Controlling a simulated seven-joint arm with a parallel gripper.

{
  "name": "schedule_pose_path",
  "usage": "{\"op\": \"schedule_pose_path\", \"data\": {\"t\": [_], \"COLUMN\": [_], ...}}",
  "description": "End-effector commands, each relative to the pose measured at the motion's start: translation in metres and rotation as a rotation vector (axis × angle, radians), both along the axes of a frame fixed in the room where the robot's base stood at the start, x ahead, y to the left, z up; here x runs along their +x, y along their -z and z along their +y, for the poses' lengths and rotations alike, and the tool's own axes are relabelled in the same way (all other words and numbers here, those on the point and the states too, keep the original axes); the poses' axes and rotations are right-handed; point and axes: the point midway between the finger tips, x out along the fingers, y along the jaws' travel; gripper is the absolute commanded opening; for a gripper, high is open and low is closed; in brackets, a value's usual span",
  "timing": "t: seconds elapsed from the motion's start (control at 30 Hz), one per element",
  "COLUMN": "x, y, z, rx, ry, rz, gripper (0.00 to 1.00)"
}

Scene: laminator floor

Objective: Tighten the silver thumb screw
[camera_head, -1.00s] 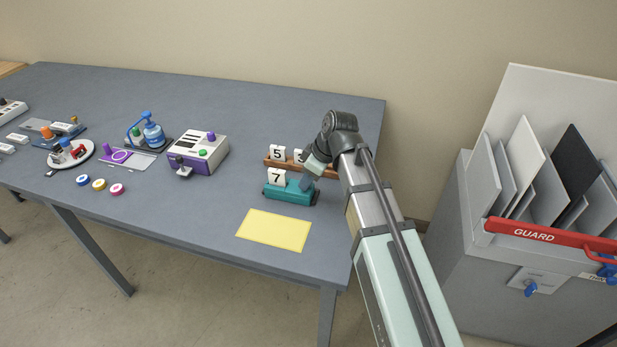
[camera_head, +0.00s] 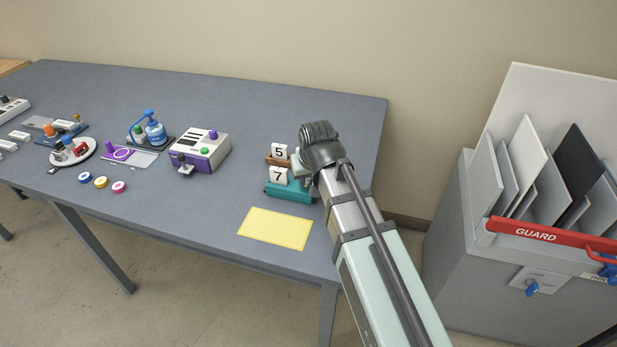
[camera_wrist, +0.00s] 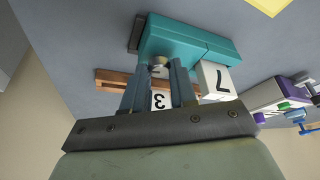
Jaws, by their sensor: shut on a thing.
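The teal block (camera_head: 290,192) stands on the table, and it fills the upper middle of the wrist view (camera_wrist: 190,38). A white tile marked 7 (camera_wrist: 214,80) sits at its side. The silver thumb screw (camera_wrist: 158,62) shows as a small round metal piece at the teal block's near face. My gripper (camera_wrist: 157,68) is shut on it, with one finger on each side. The fingers hide part of the screw. In the head view my arm covers the gripper's tips and the block's right end.
A wooden rack (camera_wrist: 108,79) with number tiles stands close beside the teal block. A yellow sheet (camera_head: 275,229) lies in front. A purple and white device (camera_head: 200,150) stands to the left. A grey bin with a red guard bar (camera_head: 545,235) stands right of the table.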

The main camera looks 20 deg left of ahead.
Motion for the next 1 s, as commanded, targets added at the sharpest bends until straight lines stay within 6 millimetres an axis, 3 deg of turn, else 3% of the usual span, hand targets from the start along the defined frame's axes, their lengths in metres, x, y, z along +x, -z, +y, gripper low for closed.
{"op": "schedule_pose_path", "data": {"t": [0.4,0.9,0.93,1.0], "x": [-0.0005,-0.0006,-0.0006,-0.0006], "y": [0.0001,0.0003,0.0003,0.0003], "z": [0.0018,0.0014,0.0014,0.0014], "rx": [0.001,0.000,0.000,0.000], "ry": [0.152,0.166,0.166,0.166], "rz": [0.001,0.001,0.001,0.001], "gripper": [0.00,0.00,0.29,0.36]}}
